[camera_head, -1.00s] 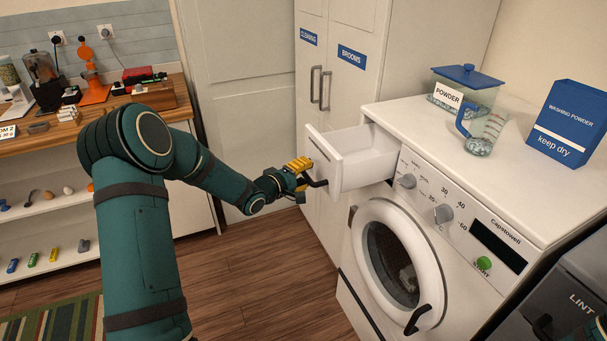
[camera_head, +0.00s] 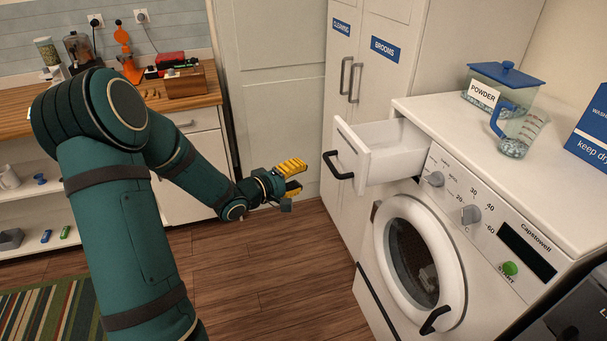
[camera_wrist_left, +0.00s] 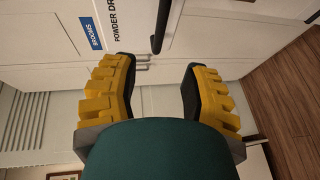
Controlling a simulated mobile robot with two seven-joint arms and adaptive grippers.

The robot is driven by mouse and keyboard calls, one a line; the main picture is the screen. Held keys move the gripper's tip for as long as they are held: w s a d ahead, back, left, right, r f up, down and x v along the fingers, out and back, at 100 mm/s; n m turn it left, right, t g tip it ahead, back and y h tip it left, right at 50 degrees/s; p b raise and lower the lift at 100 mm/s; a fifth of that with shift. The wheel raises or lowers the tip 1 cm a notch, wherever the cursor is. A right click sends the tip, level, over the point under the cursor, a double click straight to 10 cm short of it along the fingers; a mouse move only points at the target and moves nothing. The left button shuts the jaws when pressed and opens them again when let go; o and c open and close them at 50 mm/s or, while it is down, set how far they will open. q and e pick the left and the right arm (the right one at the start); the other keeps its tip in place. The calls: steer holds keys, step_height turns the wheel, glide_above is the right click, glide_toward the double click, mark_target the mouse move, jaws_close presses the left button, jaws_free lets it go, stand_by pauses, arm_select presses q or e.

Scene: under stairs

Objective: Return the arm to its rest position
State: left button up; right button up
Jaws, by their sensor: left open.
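My left arm (camera_head: 120,215) is green and reaches in from the lower left in the head view. Its left gripper (camera_head: 296,178) has yellow fingers and is open and empty. It is just left of the pulled-out detergent drawer (camera_head: 372,158), apart from the black drawer handle (camera_head: 338,166). In the left wrist view the two yellow fingers (camera_wrist_left: 158,95) are spread with nothing between them. The dark handle (camera_wrist_left: 161,28) shows beyond them at the top. My right gripper is not in view.
A white washing machine (camera_head: 470,250) with its round door (camera_head: 420,262) stands at the right. A powder container (camera_head: 490,88) and a measuring jug (camera_head: 518,132) stand on it. White cupboards (camera_head: 365,85) are behind. A wooden counter (camera_head: 200,98) is at the left. The floor (camera_head: 275,265) below the gripper is clear.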

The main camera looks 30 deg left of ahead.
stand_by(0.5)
arm_select(q)
steer(key=s+d+f+m+g, duration=0.2)
steer(key=d+f+m+g, duration=0.1)
steer(key=d+f, duration=0.5)
steer(key=s+d+f+m+g, duration=0.2)
steer(key=d+f+g, duration=0.1)
steer(key=d+f, duration=0.6)
steer(key=s+d+f+m+g, duration=0.3)
steer(key=s+d+f+g, duration=0.1)
steer(key=s, duration=0.3)
steer(key=s+d+f+m+g, duration=0.3)
steer(key=s+d+f+m, duration=0.1)
steer(key=s+d, duration=0.3)
steer(key=shift+s+f+m+g, duration=0.3)
steer(key=shift+s+g, duration=0.1)
steer(key=shift+s, duration=0.2)
